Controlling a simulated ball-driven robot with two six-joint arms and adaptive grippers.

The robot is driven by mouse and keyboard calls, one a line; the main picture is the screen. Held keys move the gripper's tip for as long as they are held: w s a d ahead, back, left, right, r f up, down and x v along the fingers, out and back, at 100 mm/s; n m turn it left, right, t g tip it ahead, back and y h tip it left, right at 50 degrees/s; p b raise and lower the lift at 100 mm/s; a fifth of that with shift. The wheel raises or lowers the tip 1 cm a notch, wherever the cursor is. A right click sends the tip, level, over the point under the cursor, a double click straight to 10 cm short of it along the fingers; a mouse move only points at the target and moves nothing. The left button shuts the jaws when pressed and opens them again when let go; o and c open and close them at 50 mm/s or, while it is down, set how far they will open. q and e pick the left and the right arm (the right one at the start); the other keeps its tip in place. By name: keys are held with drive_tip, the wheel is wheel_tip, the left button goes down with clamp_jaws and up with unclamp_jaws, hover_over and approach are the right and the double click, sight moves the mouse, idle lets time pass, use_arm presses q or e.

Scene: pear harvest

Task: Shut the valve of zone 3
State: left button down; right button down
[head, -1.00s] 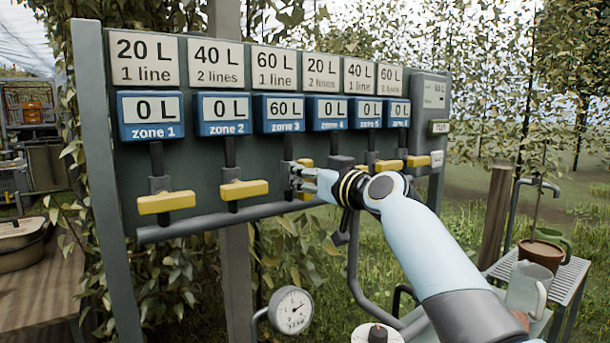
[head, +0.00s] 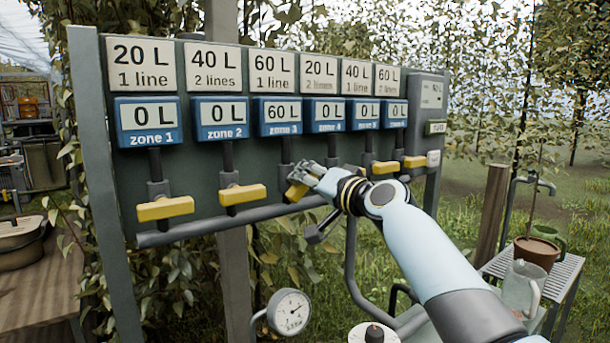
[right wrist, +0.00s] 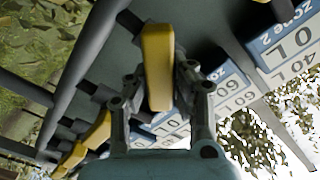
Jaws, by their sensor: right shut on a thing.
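The zone 3 valve handle (head: 296,191) is a yellow bar below the blue zone 3 display (head: 278,115), which reads 60 L. It sits tilted, partly covered by my right gripper (head: 308,176). In the right wrist view the yellow handle (right wrist: 157,65) stands between the two fingers of my right gripper (right wrist: 153,90), which is shut on it. My left gripper is in neither view.
The yellow handles of zone 1 (head: 165,208) and zone 2 (head: 242,194) lie crosswise to the left. Those of zone 5 (head: 385,167) and zone 6 (head: 415,162) are to the right. The zone 4 handle is hidden. A gauge (head: 290,311) stands below.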

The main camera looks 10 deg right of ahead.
drive_tip(key=m, duration=0.2)
drive_tip(key=m+p, duration=0.1)
drive_tip(key=m, duration=0.1)
drive_tip(key=shift+d+f+m, duration=0.15)
drive_tip(key=shift+m, duration=0.15)
drive_tip(key=shift+f+m+p, duration=0.15)
drive_tip(key=shift+m+p, duration=0.25)
drive_tip(key=shift+m, duration=0.6)
drive_tip(key=shift+f+m+p, duration=0.15)
drive_tip(key=shift+m+p, duration=0.2)
drive_tip(key=shift+m, duration=0.65)
drive_tip(key=c, duration=1.1)
unclamp_jaws()
drive_tip(key=shift+d, duration=0.1)
drive_tip(key=v, duration=1.2)
